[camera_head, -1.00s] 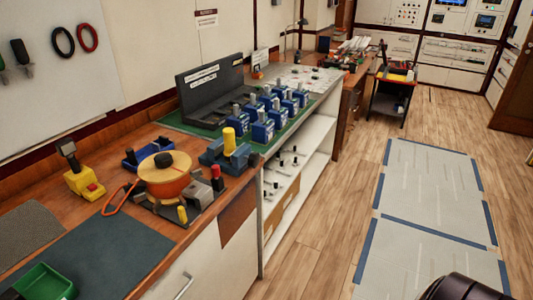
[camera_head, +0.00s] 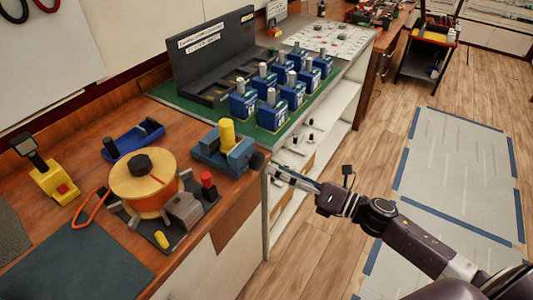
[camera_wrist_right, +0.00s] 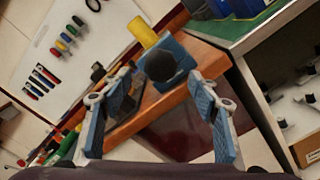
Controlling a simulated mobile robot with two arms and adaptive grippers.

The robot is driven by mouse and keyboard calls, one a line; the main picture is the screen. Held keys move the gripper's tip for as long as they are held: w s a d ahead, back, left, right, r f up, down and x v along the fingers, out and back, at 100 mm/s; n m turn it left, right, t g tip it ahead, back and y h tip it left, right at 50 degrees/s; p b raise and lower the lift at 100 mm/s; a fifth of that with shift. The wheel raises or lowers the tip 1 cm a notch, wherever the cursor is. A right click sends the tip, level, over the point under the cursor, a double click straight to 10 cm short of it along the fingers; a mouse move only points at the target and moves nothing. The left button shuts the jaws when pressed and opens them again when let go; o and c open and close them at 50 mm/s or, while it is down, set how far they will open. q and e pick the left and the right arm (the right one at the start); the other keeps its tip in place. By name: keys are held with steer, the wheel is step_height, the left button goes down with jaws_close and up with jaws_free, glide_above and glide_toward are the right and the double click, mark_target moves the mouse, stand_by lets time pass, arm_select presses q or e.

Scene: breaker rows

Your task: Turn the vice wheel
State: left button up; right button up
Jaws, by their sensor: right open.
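The blue vice (camera_head: 222,150) stands at the edge of the wooden bench in the head view, with a yellow cylinder (camera_head: 227,133) upright in it. Its dark round wheel (camera_head: 257,160) faces outward past the bench edge. My right gripper (camera_head: 278,173) is just to the right of the wheel, reaching in from the lower right. In the right wrist view the wheel (camera_wrist_right: 160,67) shows between the two blue-padded fingers, which are open and apart from each other. How much gap lies between fingertips and wheel is hard to tell. My left gripper is not in view.
An orange-topped drum (camera_head: 143,180) on a dark plate and a yellow device (camera_head: 53,183) stand on the bench to the left. Several blue breakers stand on a green mat (camera_head: 200,106) behind the vice.

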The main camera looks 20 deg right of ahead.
mark_target(262, 163)
steer(key=shift+r+p+x, duration=0.25)
steer(key=shift+p+x, duration=0.1)
steer(key=shift+x, duration=0.8)
steer(key=p+x, duration=0.1)
steer(key=x, duration=0.2)
steer(key=shift+w+a+f, duration=0.1)
steer(key=shift+w+f, duration=0.1)
steer(key=shift+w+a, duration=0.4)
steer(key=shift+w, duration=0.05)
steer(key=shift+w+a+f, duration=0.1)
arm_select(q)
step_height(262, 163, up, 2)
arm_select(e)
steer(key=c, duration=1.2)
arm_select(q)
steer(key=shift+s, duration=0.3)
